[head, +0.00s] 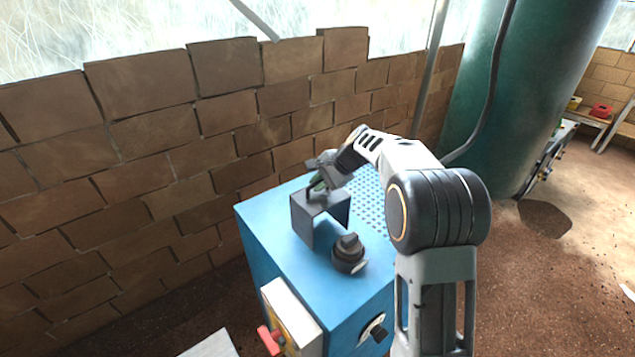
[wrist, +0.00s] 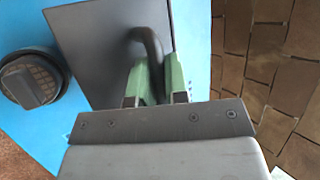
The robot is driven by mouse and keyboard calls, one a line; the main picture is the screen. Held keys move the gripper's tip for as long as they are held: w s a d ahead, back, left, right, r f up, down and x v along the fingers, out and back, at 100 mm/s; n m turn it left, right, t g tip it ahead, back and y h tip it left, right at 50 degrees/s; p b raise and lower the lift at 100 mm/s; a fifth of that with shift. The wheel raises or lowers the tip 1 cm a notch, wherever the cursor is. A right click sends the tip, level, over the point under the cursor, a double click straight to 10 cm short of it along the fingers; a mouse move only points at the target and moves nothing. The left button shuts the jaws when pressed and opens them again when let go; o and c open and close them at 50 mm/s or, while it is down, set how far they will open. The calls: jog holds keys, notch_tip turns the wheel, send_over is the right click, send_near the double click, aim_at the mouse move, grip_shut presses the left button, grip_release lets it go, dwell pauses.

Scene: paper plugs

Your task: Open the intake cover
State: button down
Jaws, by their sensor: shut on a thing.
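The intake cover is a dark grey plate (wrist: 95,60) with a curved dark handle (wrist: 148,42), seen in the wrist view. In the head view it appears as the top of a dark grey boxy intake (head: 302,222) on the blue cabinet (head: 270,230). My gripper (head: 317,184) reaches down to it from the right. In the wrist view its green fingers (wrist: 157,80) are shut on the handle, one on each side. I cannot tell whether the cover is lifted from the intake. My gripper hides part of the handle and plate.
A black round knob (head: 348,252) stands on the cabinet top in front of the intake. A perforated panel (head: 371,207) lies behind, partly hidden by my arm. A red lever (head: 268,340) juts from the cabinet's front. A brick wall (head: 150,150) stands close behind on the left.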

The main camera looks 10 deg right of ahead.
jog(key=c, duration=1.4)
grip_release()
jog(key=shift+d, duration=0.1)
jog(key=b+v, duration=0.2)
jog(key=v, duration=1.2)
